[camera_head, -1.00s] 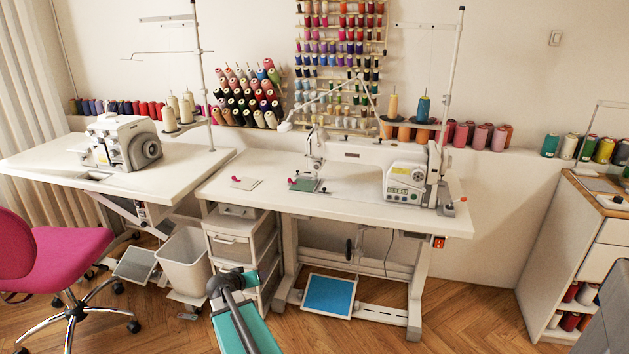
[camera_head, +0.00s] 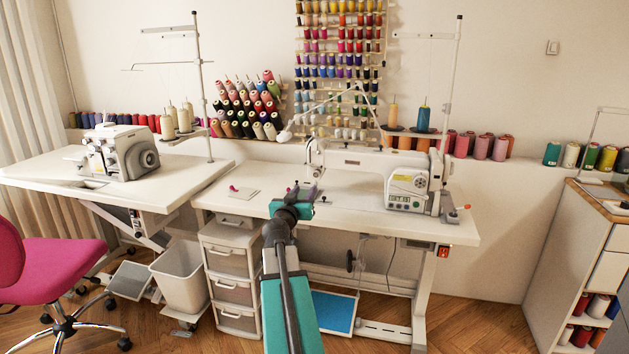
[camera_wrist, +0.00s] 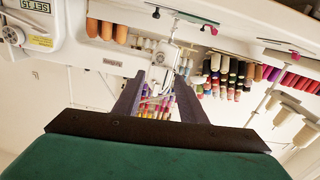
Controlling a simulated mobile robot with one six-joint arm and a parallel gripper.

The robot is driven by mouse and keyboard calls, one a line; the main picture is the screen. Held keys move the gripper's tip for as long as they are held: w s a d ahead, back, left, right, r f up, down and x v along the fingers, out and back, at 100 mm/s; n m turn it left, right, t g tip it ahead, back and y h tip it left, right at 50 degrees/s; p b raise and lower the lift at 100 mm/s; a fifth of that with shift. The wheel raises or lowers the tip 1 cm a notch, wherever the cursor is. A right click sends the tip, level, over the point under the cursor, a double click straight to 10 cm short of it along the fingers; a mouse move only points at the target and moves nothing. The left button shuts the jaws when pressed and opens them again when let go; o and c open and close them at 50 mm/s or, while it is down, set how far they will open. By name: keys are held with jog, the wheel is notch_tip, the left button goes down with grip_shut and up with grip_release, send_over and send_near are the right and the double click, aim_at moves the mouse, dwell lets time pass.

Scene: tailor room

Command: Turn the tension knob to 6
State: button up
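The white sewing machine (camera_head: 355,162) stands on the long white table. A round dial (camera_head: 419,181) is on its right end; it also shows in the upside-down wrist view (camera_wrist: 12,35). I cannot tell whether this is the tension knob, and no numbers on it are readable. The needle head (camera_head: 315,155) is at the machine's left end; it also shows in the wrist view (camera_wrist: 163,58). Small parts on it are too small to tell. My gripper (camera_head: 305,190) is in front of the needle head, apart from it. In the wrist view its dark fingers (camera_wrist: 158,98) are spread and empty.
The white table (camera_head: 365,213) has fabric pieces and a pink item (camera_head: 234,188) on it. A second machine (camera_head: 120,153) stands on the left table. A drawer unit (camera_head: 230,262), a bin (camera_head: 181,277) and a pink chair (camera_head: 60,262) are below. Thread stands rise behind.

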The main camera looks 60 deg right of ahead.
aim_at(316, 175)
jog(key=shift+w+d, duration=0.1)
jog(key=shift+d, duration=0.05)
jog(key=shift+p+x, duration=0.7)
jog(key=shift+x, duration=6.05)
jog(key=shift+f, duration=0.1)
grip_shut()
